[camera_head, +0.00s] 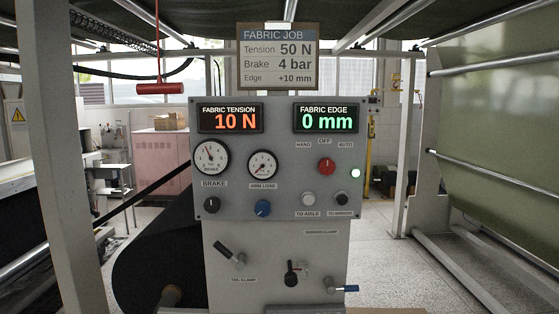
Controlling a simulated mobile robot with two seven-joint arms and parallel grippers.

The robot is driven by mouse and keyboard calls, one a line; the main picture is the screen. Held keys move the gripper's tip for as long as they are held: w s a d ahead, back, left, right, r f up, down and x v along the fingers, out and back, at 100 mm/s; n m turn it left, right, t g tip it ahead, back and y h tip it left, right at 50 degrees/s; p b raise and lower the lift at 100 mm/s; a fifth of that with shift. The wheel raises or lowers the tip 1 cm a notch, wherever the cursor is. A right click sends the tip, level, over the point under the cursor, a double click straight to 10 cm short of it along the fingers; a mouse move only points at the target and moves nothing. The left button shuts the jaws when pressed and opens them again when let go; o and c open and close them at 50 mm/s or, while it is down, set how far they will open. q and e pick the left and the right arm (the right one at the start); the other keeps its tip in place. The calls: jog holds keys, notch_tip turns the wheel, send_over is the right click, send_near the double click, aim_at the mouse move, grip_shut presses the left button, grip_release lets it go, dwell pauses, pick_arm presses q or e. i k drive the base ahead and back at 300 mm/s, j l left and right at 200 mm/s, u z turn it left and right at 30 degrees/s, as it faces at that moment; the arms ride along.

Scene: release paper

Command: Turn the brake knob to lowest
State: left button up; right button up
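The black brake knob (211,205) is on the left of the grey control panel (235,188), under the label BRAKE. The round brake gauge (211,158) sits above it; its needle points to the upper left, and its exact reading is too small to tell. The red tension display (230,118) reads 10 N, and the green edge display (326,118) reads 0 mm. Neither of my grippers is in the head view, and nothing touches the knob.
A blue knob (263,208) is right of the brake knob, below the arm load gauge (263,165). A red selector (326,166) and two buttons are further right. Clamp levers are below. A job sign (278,56) hangs above. A post (62,150) stands at left.

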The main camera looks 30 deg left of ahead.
aim_at(212, 205)
jog(key=u, duration=1.35)
